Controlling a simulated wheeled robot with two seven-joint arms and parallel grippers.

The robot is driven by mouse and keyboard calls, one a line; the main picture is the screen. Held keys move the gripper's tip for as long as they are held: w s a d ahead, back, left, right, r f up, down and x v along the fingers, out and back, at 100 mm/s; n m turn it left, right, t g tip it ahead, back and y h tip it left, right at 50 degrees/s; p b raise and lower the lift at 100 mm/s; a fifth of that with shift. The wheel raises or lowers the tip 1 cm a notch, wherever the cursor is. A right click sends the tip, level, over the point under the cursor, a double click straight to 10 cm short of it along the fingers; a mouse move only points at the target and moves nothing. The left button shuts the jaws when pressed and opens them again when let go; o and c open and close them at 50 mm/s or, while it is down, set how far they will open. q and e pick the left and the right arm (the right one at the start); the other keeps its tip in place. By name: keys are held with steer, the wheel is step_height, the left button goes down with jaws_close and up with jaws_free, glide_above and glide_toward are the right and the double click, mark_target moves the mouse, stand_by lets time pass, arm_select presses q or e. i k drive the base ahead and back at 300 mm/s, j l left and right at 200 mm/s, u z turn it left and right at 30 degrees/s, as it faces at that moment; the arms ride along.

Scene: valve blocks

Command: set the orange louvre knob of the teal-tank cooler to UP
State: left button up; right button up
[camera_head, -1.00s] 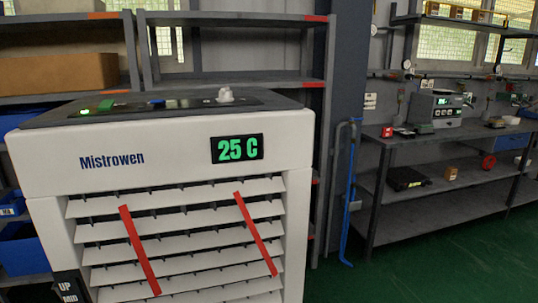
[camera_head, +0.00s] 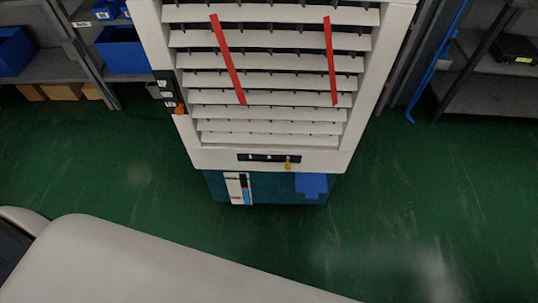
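The cooler (camera_head: 355,140) stands upright on the green floor, with a white louvred front and a teal tank (camera_head: 275,188) at its base. A black label strip (camera_head: 166,88) is on the left edge of its front; the small labels are hard to read. The orange knob (camera_head: 180,110) shows at the lower end of that strip, near the lowest label. It is small, and its exact setting cannot be told. Neither of my grippers is in view.
A black strip (camera_head: 262,158) with a small yellow knob (camera_head: 288,165) sits below the louvres (camera_head: 265,81). Blue bins (camera_head: 122,50) stand on shelving at left, and another shelf stands at right. Green floor (camera_head: 420,200) is clear around the cooler.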

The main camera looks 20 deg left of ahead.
mark_target(179, 111)
steer(key=u, duration=1.3)
